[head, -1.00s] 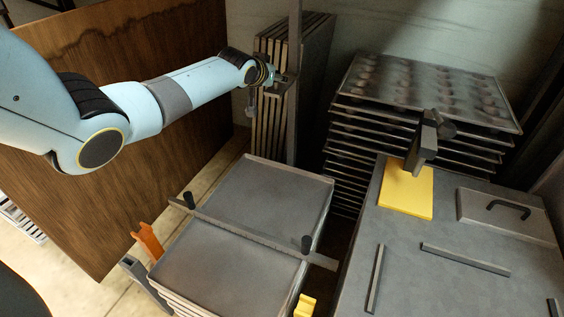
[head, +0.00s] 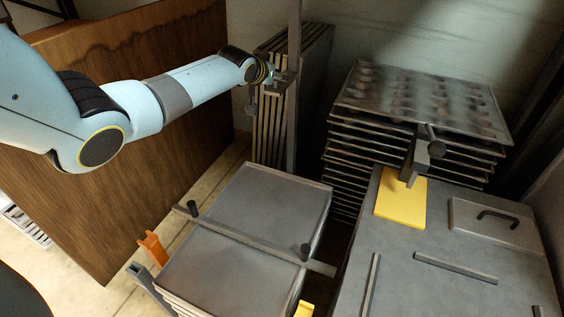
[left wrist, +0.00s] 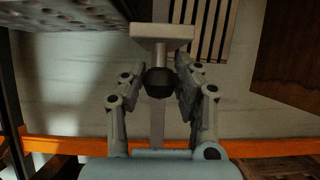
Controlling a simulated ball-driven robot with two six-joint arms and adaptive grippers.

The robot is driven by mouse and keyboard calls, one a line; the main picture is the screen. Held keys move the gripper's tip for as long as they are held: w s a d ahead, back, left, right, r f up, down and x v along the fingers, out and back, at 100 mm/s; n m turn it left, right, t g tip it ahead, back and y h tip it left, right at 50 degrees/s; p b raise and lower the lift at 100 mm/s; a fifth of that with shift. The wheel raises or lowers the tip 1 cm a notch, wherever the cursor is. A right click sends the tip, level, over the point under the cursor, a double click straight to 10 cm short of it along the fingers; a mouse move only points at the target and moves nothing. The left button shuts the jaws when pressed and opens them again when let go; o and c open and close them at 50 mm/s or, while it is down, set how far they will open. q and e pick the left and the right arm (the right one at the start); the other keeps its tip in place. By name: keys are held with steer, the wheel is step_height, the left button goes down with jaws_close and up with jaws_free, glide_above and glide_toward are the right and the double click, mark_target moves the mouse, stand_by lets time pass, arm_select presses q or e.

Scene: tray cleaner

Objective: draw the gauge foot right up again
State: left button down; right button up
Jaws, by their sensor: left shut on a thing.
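My left gripper (head: 272,78) is high beside a tall grey upright post (head: 293,120), in front of the standing panels. In the left wrist view its two fingers (left wrist: 158,78) stand on either side of a dark round knob (left wrist: 160,83) and grip it. A pale crossbar (left wrist: 162,32), seemingly the gauge foot, lies just beyond the knob. A narrow pale stem (left wrist: 158,125) shows between the fingers. In the head view the knob is largely hidden by the wrist, so how the foot sits on the post is unclear. My right gripper is not seen.
A tray stack (head: 265,195) with a grey bar (head: 255,241) across it stands in front. A tall rack of trays (head: 405,105) is behind right. A grey bench (head: 410,235) carries a yellow pad (head: 402,205) and a handled plate (head: 480,230). A brown board (head: 100,170) stands left.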

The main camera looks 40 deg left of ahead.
arm_select(q)
steer(key=shift+r+p, duration=3.3)
steer(key=shift+r, duration=0.6)
steer(key=shift+r+p, duration=1.35)
steer(key=shift+p, duration=0.05)
steer(key=shift+w, duration=0.1)
steer(key=c, duration=1)
jaws_free()
steer(key=shift+o, duration=1)
